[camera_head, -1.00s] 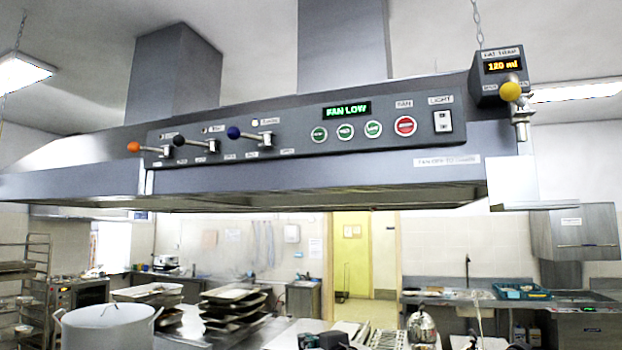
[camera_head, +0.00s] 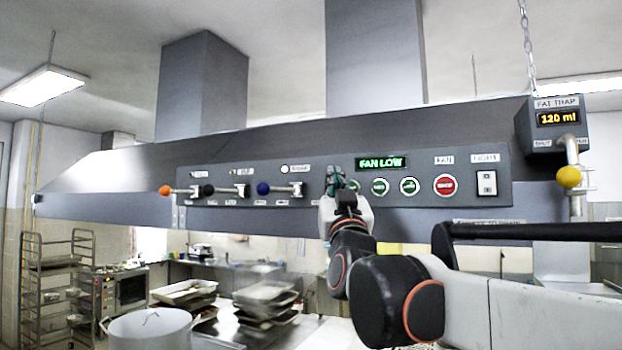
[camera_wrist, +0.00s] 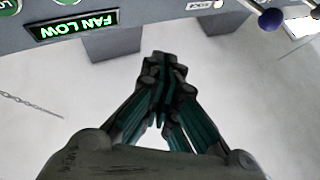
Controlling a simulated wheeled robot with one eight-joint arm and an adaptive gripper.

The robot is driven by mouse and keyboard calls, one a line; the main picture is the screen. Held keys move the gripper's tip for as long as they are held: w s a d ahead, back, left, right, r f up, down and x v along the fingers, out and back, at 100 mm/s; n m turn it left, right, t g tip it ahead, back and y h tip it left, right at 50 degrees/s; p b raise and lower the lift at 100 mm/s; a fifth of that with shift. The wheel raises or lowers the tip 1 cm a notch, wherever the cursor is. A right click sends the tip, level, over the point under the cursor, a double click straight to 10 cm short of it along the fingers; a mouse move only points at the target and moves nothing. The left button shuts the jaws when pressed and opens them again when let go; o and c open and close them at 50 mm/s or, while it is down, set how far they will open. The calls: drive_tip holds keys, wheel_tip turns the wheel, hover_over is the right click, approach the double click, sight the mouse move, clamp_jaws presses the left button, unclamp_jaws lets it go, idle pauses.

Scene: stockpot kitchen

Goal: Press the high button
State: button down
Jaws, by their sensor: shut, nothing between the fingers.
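The hood's control panel (camera_head: 230,190) has a row of green round buttons left of a red button (camera_head: 445,185). Two green ones, a middle button (camera_head: 380,187) and a right-hand button (camera_head: 410,186), show clearly. The leftmost green button (camera_head: 353,185) is partly hidden by my gripper; the button labels are too small to read surely. The lit display (camera_head: 380,163) reads FAN LOW and shows inverted in the wrist view (camera_wrist: 72,25). My gripper (camera_head: 336,172) is shut and empty, in front of the panel by the leftmost button. Its closed fingers (camera_wrist: 163,62) fill the middle of the wrist view; contact cannot be told.
Levers with orange (camera_head: 165,190), black (camera_head: 208,190) and blue (camera_head: 263,188) knobs stick out left of my gripper. A light switch (camera_head: 487,183) and a fat trap box (camera_head: 556,124) with a yellow-knobbed lever (camera_head: 569,177) are to the right. A stockpot (camera_head: 150,328) stands below.

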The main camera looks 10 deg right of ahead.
sight(349, 185)
idle(0.3)
drive_tip(key=w+d, duration=0.5)
drive_tip(key=w, duration=0.2)
drive_tip(key=shift+b, duration=0.35)
drive_tip(key=shift+w+d, duration=0.15)
idle(1.2)
drive_tip(key=shift+w+d, duration=0.2)
drive_tip(key=shift+w, duration=0.1)
drive_tip(key=shift+w+d, duration=0.25)
drive_tip(key=shift+w, duration=0.05)
idle(0.9)
drive_tip(key=shift+s+a, duration=0.5)
drive_tip(key=shift+s, duration=0.2)
drive_tip(key=shift+f, duration=0.1)
